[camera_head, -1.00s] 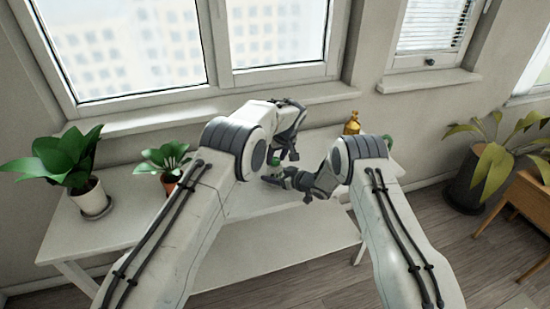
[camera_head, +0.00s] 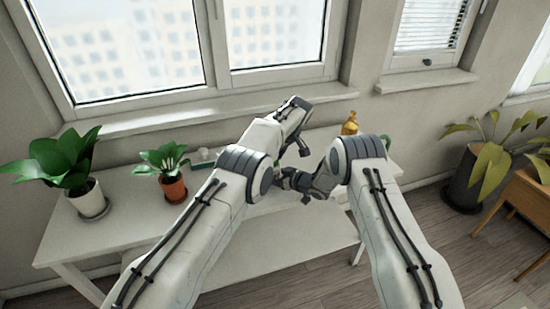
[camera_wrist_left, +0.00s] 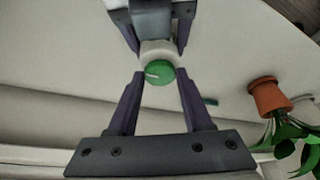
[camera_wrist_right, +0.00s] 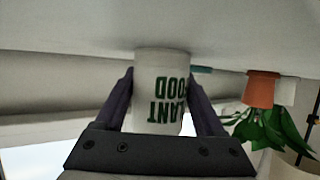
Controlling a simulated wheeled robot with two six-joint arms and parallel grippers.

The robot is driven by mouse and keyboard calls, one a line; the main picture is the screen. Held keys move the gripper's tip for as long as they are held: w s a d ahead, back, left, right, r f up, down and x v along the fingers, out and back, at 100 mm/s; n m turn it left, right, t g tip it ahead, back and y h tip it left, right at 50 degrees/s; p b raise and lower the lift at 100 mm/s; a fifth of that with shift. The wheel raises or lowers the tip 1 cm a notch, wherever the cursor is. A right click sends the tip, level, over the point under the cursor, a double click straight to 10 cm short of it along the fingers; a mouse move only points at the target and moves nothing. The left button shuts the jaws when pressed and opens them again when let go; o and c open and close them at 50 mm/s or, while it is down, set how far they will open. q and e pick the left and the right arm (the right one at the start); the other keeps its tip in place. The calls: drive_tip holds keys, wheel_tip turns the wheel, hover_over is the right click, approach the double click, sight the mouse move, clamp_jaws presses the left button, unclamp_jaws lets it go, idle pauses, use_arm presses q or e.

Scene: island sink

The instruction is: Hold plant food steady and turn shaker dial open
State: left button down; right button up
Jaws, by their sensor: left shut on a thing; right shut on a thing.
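The plant food container (camera_wrist_right: 158,92) is a white cylinder with dark green "PLANT FOOD" lettering, upside down in the right wrist view. My right gripper (camera_wrist_right: 160,84) is shut around its sides. In the left wrist view the container's white top (camera_wrist_left: 158,50) carries a round green dial (camera_wrist_left: 159,73) with a pale line on it. My left gripper (camera_wrist_left: 162,76) is shut on the dial, one finger on either side. The right gripper's dark fingers show beyond it there. In the head view my arms hide the container and dial.
A white table (camera_head: 120,215) stands below the window. On it are a plant in a white pot (camera_head: 89,198), a small plant in a terracotta pot (camera_head: 173,188) and a yellow bottle (camera_head: 350,124). A dark planter (camera_head: 464,180) stands at right.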

use_arm(q)
drive_tip(key=shift+c, duration=1.5)
unclamp_jaws()
drive_tip(key=v, duration=1.2)
use_arm(e)
drive_tip(key=o, duration=1.5)
drive_tip(key=shift+d, duration=0.1)
